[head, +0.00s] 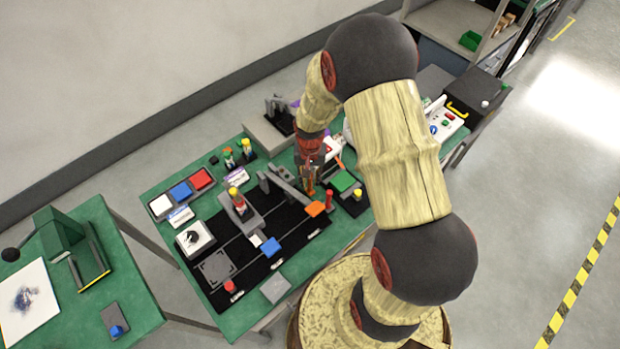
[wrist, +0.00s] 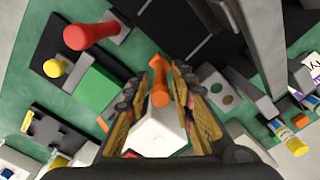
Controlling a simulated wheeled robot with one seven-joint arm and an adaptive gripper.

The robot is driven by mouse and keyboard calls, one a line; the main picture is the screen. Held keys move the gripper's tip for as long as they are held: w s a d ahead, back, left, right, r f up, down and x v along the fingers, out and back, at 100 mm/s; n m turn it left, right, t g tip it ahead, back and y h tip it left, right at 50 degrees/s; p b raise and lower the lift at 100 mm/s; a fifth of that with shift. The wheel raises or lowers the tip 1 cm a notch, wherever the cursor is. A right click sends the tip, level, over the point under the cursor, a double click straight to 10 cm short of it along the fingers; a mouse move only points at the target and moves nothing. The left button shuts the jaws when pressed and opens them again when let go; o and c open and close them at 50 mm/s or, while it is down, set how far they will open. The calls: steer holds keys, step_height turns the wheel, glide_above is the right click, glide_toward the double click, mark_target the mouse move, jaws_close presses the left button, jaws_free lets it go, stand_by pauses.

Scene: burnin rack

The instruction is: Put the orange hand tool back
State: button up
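The orange hand tool (wrist: 160,85) stands roughly upright between my gripper's fingers in the wrist view. My gripper (wrist: 160,78) looks open around it, with a narrow gap on each side. In the head view my gripper (head: 309,184) is low over the right part of the green workbench, and orange shows at its fingertips. The tool's lower end is hard to make out there.
A red knob (wrist: 92,35), a yellow knob (wrist: 55,68) and a green block (wrist: 96,92) stand close by. A black mat (head: 262,270) holds several coloured parts.

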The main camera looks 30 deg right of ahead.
steer(key=shift+o, duration=0.5)
steer(key=shift+r, duration=0.15)
steer(key=shift+w+r, duration=0.1)
steer(key=shift+r, duration=0.25)
step_height(320, 180, up, 11)
steer(key=shift+f+p, duration=0.1)
steer(key=shift+p, duration=0.85)
step_height(320, 180, up, 10)
steer(key=s+a+n+t, duration=0.1)
steer(key=s+a+n, duration=0.1)
steer(key=a, duration=0.1)
steer(key=s+a+r+n+t, duration=0.2)
steer(key=s+a+r, duration=0.1)
steer(key=s+r, duration=0.5)
steer(key=s+a+r+n+t, duration=0.2)
steer(key=s+a+r, duration=0.1)
steer(key=s+r, duration=0.4)
step_height(320, 180, up, 2)
steer(key=shift+s+a+n+t, duration=0.3)
steer(key=shift+s+n, duration=0.05)
steer(key=shift+n, duration=0.05)
